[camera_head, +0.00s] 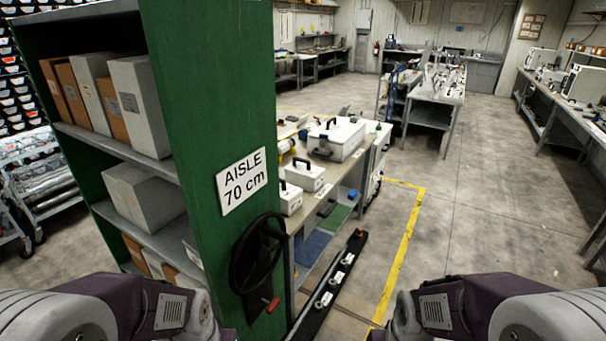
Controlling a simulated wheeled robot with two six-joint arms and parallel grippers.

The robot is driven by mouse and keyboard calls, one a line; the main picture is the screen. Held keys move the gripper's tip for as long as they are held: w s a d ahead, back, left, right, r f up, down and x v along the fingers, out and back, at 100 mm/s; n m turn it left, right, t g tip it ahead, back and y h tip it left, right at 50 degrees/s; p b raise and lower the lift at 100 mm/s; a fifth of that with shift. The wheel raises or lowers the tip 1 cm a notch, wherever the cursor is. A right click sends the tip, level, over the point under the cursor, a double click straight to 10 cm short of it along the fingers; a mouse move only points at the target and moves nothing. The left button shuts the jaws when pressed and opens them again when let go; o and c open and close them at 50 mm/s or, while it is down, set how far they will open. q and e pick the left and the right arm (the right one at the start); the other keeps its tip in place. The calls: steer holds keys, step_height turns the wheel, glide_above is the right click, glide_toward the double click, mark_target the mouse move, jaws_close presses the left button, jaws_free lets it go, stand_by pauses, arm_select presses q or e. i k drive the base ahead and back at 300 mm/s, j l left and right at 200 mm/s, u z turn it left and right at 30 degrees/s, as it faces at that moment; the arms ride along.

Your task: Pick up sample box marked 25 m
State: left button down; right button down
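No box with a readable 25 m mark shows. Two small white boxes with dark carry handles, one farther back (305,176) and one nearer (290,199), stand on a workbench just past the green shelf unit. A larger white case (338,140) with a dark handle stands behind them on the same bench. Any writing on these boxes is too small to read. My arms show only at the bottom left and bottom right corners, and both grippers are outside the view.
A tall green shelf unit (200,110) with an "AISLE 70 cm" sign (242,181) and black handwheel (258,255) stands close on the left. A black floor rail (310,318) carries small labelled items. Open floor (480,230) lies right of the yellow line (404,245).

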mark_target(300, 173)
steer(key=i+l+u, duration=0.2)
steer(key=l, duration=0.15)
steer(key=l+u, duration=0.2)
steer(key=l, duration=0.15)
steer(key=i+l+u, duration=0.45)
steer(key=l, duration=0.25)
steer(key=i+l+u, duration=0.1)
steer(key=l+u, duration=0.15)
steer(key=l, duration=0.15)
steer(key=i+l+u, duration=0.2)
steer(key=l, duration=0.25)
steer(key=l+u, duration=0.25)
steer(key=l, duration=0.15)
steer(key=l+u, duration=0.2)
steer(key=l, duration=0.3)
steer(key=i+l+u, duration=0.4)
steer(key=l+u, duration=0.15)
steer(key=i+l+u, duration=0.15)
steer(key=l+u, duration=0.15)
steer(key=l, duration=0.15)
